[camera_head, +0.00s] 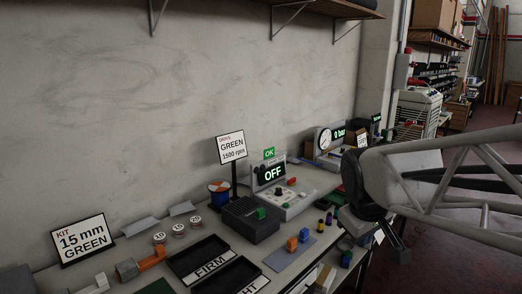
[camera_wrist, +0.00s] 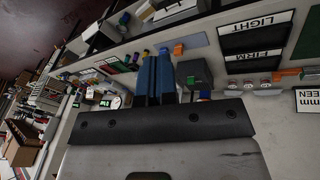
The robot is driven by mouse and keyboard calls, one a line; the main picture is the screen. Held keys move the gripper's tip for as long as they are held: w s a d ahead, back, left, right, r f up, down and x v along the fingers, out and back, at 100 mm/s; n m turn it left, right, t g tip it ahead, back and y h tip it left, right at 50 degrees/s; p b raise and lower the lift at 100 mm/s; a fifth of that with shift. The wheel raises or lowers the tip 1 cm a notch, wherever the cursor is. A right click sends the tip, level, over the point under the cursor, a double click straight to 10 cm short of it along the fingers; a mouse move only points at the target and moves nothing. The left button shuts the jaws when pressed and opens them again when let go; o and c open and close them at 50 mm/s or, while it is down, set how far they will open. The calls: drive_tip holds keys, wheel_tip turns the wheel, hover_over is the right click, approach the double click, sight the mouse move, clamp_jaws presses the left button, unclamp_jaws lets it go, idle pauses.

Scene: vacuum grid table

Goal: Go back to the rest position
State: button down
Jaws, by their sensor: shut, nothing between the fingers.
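My gripper (camera_head: 399,256) hangs from the dark wrist at the end of my arm, at the right of the head view, by the table's front edge. In the wrist view its two dark blue fingers (camera_wrist: 155,60) are side by side and shut, with nothing held between them. The table (camera_head: 312,183) runs diagonally below the wall, and the gripper appears apart from the things on it. How high the gripper is above the table is hard to tell.
The table carries FIRM (camera_head: 210,263) and LIGHT trays, a dark box (camera_head: 245,222) with a green block on top, a control panel (camera_head: 295,198) reading OFF, a gauge (camera_head: 328,139) and sign cards. Orange and blue blocks (camera_head: 304,235) lie near the front. Open floor (camera_head: 474,150) lies beyond my arm.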

drive_tip(key=s+a+f+m, duration=0.1)
drive_tip(key=s+f+m, duration=0.1)
drive_tip(key=s, duration=0.5)
drive_tip(key=s+a+f+m+g+y, duration=0.1)
drive_tip(key=s+f+m, duration=0.1)
drive_tip(key=s, duration=0.5)
drive_tip(key=shift+f+m, duration=0.2)
drive_tip(key=shift+m, duration=0.4)
drive_tip(key=shift+a, duration=0.1)
